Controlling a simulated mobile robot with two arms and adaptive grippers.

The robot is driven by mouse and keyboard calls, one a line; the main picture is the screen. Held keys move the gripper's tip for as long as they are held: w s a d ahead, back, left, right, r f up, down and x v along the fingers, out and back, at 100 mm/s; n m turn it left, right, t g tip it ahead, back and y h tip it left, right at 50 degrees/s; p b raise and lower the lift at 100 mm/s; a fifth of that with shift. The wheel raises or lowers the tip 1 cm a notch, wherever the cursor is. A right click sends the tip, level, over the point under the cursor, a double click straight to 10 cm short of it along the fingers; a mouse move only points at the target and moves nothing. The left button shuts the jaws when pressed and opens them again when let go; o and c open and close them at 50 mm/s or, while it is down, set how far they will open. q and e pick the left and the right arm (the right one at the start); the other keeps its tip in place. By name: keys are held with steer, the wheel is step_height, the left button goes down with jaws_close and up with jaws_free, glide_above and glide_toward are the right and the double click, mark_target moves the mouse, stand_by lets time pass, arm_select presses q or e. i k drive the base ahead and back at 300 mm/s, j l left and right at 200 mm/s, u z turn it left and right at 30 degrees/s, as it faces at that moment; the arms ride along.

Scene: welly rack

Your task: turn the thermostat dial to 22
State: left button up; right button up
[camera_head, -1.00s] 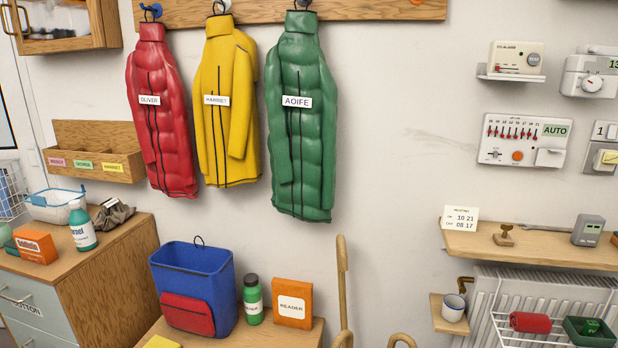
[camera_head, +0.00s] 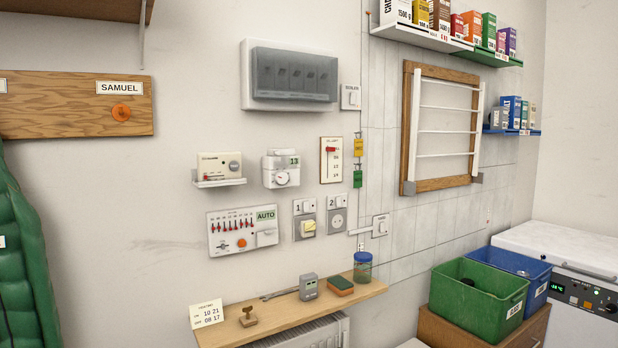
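The thermostat (camera_head: 281,170) is a white wall unit with a small display reading 13 at its upper right. Its round dial (camera_head: 282,178) sits on the lower front and carries a small red mark; the dial's numbers are too small to read. It hangs between a CO alarm on a small shelf (camera_head: 219,168) and a white panel with a red slider (camera_head: 331,160). Neither of my grippers shows in the head view.
Below are a panel marked AUTO (camera_head: 243,230), switches numbered 1 (camera_head: 305,219) and 2 (camera_head: 337,216), and a wooden shelf (camera_head: 285,310) above a radiator. The shelf holds a card, a stamp, a grey device, a sponge and a jar. Green (camera_head: 482,300) and blue crates stand right.

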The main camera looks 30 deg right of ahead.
mark_target(281, 176)
steer(key=z, duration=0.9)
